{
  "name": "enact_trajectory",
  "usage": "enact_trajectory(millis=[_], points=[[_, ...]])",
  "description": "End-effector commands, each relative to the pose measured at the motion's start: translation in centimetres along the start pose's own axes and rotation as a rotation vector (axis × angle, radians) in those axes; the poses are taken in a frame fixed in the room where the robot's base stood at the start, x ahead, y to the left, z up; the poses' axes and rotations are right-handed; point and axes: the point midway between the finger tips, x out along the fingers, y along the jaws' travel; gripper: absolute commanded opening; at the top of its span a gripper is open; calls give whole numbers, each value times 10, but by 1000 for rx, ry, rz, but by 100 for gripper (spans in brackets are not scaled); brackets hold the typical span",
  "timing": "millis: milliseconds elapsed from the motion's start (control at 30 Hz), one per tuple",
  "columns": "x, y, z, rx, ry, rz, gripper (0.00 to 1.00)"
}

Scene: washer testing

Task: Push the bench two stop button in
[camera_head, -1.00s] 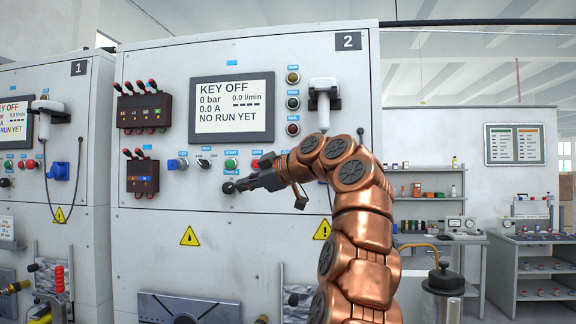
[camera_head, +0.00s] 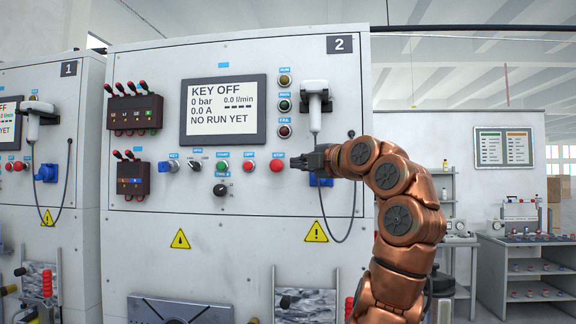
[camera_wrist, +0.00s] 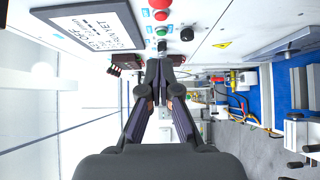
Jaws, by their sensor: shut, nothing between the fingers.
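Bench two's front panel (camera_head: 230,210) carries a row of small controls under its screen. Two red buttons stand at the right end: the left red button (camera_head: 248,166) and the right red button (camera_head: 276,165). Their labels are too small to read surely, so I cannot tell which is stop. Both red buttons also show at the top edge of the wrist view. My gripper (camera_head: 297,162) is shut and empty, pointing left along the panel. In the head view its tips appear just right of the right red button. The gap between tips and panel is unclear.
A green button (camera_head: 222,166), a selector (camera_head: 195,166) and a blue connector (camera_head: 171,165) share the row. A black knob (camera_head: 221,189) sits below. A white handset (camera_head: 315,100) with a hanging cable is above and behind my gripper.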

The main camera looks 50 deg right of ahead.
Motion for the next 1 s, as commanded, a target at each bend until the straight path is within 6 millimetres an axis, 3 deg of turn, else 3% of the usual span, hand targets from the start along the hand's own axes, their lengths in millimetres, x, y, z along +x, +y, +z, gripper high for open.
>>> enact_trajectory(millis=[267,667,1000], points=[[29,1,0,3,1,-6,0],[98,2,1,6,1,-4,0],[125,0,28,5,1,-2,0]])
